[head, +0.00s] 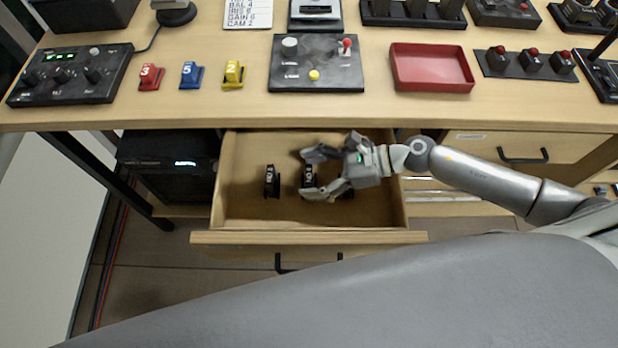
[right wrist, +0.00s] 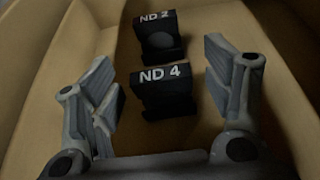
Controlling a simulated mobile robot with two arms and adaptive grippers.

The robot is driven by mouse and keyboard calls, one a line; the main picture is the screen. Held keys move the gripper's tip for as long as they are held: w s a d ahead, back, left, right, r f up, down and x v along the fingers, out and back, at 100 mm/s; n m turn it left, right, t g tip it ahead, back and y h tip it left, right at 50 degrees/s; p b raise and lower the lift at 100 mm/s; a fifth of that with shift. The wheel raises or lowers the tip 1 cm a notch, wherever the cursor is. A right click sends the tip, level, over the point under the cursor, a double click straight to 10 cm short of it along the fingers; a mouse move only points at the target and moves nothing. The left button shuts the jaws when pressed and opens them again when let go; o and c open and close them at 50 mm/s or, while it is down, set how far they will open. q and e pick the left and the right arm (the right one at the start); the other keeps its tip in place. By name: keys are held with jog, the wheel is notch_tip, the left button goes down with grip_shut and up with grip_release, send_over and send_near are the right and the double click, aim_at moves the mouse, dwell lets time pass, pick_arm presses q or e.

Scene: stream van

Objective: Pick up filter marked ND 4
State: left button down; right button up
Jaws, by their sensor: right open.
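The filter marked ND 4 (right wrist: 166,92) is a black block with white lettering. It stands upright in an open wooden drawer and also shows in the head view (head: 309,177). My right gripper (right wrist: 158,82) is open, with one finger on each side of this filter. In the head view the right gripper (head: 310,174) reaches into the drawer from the right. A similar black filter marked ND 2 (right wrist: 160,38) stands beyond the fingertips, left of ND 4 in the head view (head: 272,181). My left gripper is not in view.
A red tray (head: 432,88), switch boxes and numbered blocks stand on the desk.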

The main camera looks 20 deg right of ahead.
jog(key=c, duration=1.1)
jog(key=shift+r, duration=0.1)
